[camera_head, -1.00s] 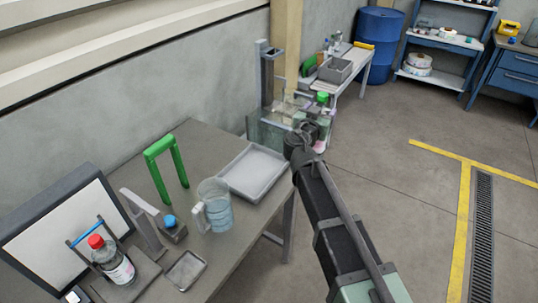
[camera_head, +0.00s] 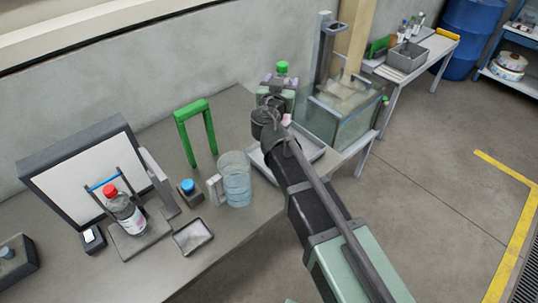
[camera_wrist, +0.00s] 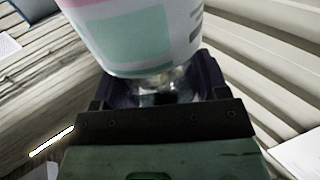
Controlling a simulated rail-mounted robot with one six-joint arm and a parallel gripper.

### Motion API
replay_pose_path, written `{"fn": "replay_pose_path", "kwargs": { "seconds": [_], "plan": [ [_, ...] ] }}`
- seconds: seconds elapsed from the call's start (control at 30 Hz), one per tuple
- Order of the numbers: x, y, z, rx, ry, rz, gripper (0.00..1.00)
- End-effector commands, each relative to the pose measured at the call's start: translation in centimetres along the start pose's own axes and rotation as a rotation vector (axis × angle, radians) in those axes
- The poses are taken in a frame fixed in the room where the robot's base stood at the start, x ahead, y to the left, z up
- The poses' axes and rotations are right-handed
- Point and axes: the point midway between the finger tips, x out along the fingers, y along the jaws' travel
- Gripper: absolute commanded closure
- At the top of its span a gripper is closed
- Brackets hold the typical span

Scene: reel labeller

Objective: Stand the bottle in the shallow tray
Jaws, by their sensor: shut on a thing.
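My gripper (camera_head: 277,86) is shut on a green-capped bottle (camera_head: 282,68) and holds it upright over the far end of the table. In the wrist view the bottle (camera_wrist: 135,35) shows a white, pink and teal label just above the jaws (camera_wrist: 155,88). The bottle's lower part is hidden by my gripper in the head view. The shallow grey tray (camera_head: 312,146) lies on the table's right end, partly hidden behind my arm. The bottle appears beyond the tray's back edge; its height above the table cannot be told.
A clear jug (camera_head: 236,180) stands left of the tray. A green arch (camera_head: 196,130) stands behind it. A red-capped bottle (camera_head: 125,213) stands by a white panel. A small tray (camera_head: 193,236) lies at the front. A glass tank (camera_head: 340,118) stands close to the right.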

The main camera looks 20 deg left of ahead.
Motion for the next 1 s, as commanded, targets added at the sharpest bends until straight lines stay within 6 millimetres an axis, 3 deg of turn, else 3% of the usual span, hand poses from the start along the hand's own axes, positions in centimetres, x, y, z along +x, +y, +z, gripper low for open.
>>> {"fn": "replay_pose_path", "kwargs": {
  "seconds": [0.17, 0.6, 0.87, 1.0],
  "plan": [
    [0.0, 0.0, 1.8, -0.001, 0.000, 0.000, 1.00],
    [0.0, 0.0, 15.4, -0.001, 0.000, 0.001, 1.00],
    [0.0, 0.0, 16.2, -0.001, 0.000, 0.001, 1.00],
    [0.0, 0.0, 19.1, 0.000, 0.000, 0.001, 1.00]
  ]
}}
